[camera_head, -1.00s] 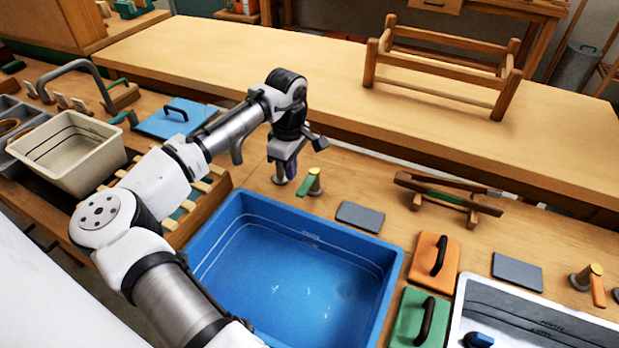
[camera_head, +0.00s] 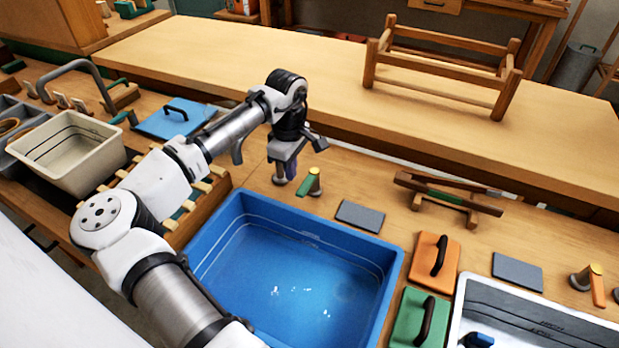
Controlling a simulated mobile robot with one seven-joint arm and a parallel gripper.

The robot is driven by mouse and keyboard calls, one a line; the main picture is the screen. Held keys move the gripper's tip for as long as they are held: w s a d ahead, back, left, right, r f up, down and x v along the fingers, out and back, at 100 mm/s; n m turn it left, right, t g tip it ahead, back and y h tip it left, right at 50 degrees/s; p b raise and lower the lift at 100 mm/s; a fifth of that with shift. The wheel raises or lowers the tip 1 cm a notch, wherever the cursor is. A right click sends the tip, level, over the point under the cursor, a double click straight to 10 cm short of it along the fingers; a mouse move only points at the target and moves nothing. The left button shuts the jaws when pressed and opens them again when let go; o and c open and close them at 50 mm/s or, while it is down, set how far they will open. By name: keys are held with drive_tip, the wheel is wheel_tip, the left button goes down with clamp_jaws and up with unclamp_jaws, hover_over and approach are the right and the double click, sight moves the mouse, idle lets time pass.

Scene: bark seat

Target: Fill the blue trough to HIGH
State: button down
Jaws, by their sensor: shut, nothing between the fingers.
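The blue trough (camera_head: 225,212) stands at the front middle, with lines marked around its inner walls. It looks to hold clear water with bright glints on it; the level against the lines is hard to tell. Just behind its back rim is a tap (camera_head: 313,182) with a yellow top and a green lever pointing toward the lower left. My gripper (camera_head: 286,168) is shut and empty, pointing down just left of the tap. I cannot tell whether it touches the tap. My arm hides the trough's left front part.
Right of the trough lie an orange board (camera_head: 434,262) and a green board (camera_head: 417,322) with dark handles, then a white-rimmed basin (camera_head: 462,300) with an orange-levered tap (camera_head: 596,286). A beige tub (camera_head: 70,150) stands left. A grey plate (camera_head: 360,216) lies behind the trough.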

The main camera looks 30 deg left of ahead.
drive_tip(key=shift+f, duration=1.65)
drive_tip(key=shift+d, duration=0.1)
drive_tip(key=shift+w+d+p, duration=0.15)
drive_tip(key=shift+d+p, duration=0.2)
drive_tip(key=shift+d, duration=1)
drive_tip(key=shift+w+d+p, duration=0.1)
drive_tip(key=shift+d+p, duration=0.25)
drive_tip(key=shift+d, duration=0.95)
wheel_tip(320, 180, up, 4)
drive_tip(key=p, duration=0.4)
drive_tip(key=w+d+p, duration=0.3)
drive_tip(key=w+d, duration=0.1)
drive_tip(key=w, duration=0.1)
drive_tip(key=shift+w, duration=0.3)
